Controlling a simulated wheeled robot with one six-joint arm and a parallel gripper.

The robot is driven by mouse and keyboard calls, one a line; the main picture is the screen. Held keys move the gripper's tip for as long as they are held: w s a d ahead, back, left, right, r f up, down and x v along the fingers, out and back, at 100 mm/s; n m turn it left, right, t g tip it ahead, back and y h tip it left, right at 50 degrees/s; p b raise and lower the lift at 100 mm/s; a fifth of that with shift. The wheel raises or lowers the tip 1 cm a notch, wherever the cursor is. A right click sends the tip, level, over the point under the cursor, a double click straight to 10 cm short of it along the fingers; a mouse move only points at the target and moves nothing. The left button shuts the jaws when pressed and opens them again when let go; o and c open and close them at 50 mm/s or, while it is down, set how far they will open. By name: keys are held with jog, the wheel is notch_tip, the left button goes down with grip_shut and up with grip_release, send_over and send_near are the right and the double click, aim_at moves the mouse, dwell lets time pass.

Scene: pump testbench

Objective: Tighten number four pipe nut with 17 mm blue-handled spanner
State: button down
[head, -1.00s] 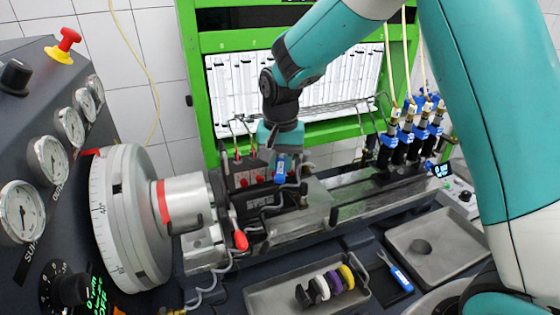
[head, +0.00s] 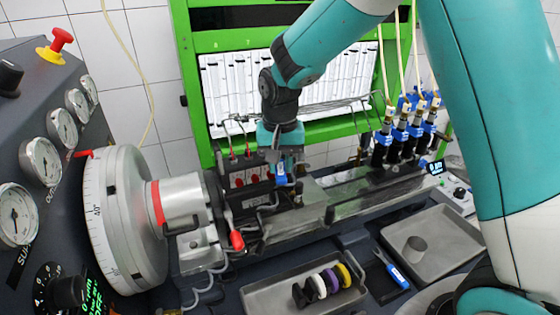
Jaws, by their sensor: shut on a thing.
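My gripper (head: 283,160) is shut on a blue-handled spanner (head: 281,174) at the right end of the pump (head: 242,178). Only the blue handle with a pale label shows; its jaw and size mark cannot be made out. The pump is a dark block with red fittings along its top, clamped on the bench. Two thin metal pipes (head: 229,132) rise from its left fittings. The number four pipe nut cannot be picked out; my gripper and wrist cover that end. I cannot tell whether the spanner touches a nut.
A second blue-handled tool (head: 397,276) lies on a dark mat at the front right. A tray with coloured rings (head: 268,297) and a grey tray (head: 442,217) flank it. The large graduated wheel (head: 122,218) stands left; injectors (head: 400,136) stand right.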

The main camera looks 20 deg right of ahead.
jog(key=shift+s+a+b, duration=0.1)
jog(key=shift+s+a, duration=0.15)
jog(key=shift+s, duration=0.5)
jog(key=shift+s+a+b, duration=0.1)
jog(key=shift+s+a, duration=0.2)
jog(key=shift+s, duration=0.5)
jog(key=shift+s+a+b, duration=0.1)
jog(key=shift+s+a, duration=0.15)
jog(key=shift+s, duration=0.5)
jog(key=shift+r, duration=0.15)
notch_tip(320, 180, up, 5)
jog(key=p, duration=0.4)
send_over(281, 183)
jog(key=s, duration=0.3)
jog(key=shift+w+a, duration=0.1)
jog(key=shift+a, duration=0.3)
